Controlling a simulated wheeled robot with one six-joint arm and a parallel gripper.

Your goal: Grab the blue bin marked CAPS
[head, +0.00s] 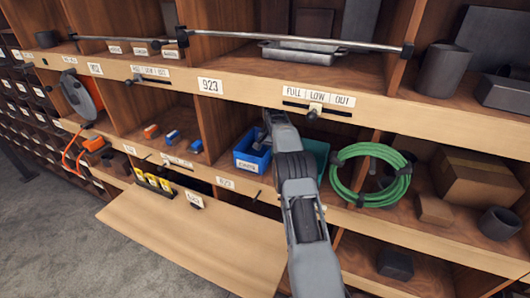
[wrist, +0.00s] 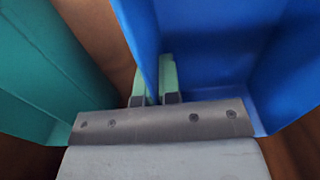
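The blue bin (head: 242,155) sits in a middle-row cubby of the wooden shelf in the head view, with a white label on its front too small to read surely. It also fills the right of the wrist view (wrist: 215,50). My gripper (head: 267,128) reaches into that cubby at the bin's right side. In the wrist view its two pale green fingers (wrist: 155,85) stand close together, one on each side of the bin's left-hand wall, with the wall pinched between them. The fingertips are partly hidden in the head view by my arm.
A teal bin (head: 318,155) stands just right of the blue bin and shows at left in the wrist view (wrist: 40,70). A coiled green hose (head: 345,190) hangs to the right. A shelf board with labels and a slider (head: 315,112) runs above the cubby.

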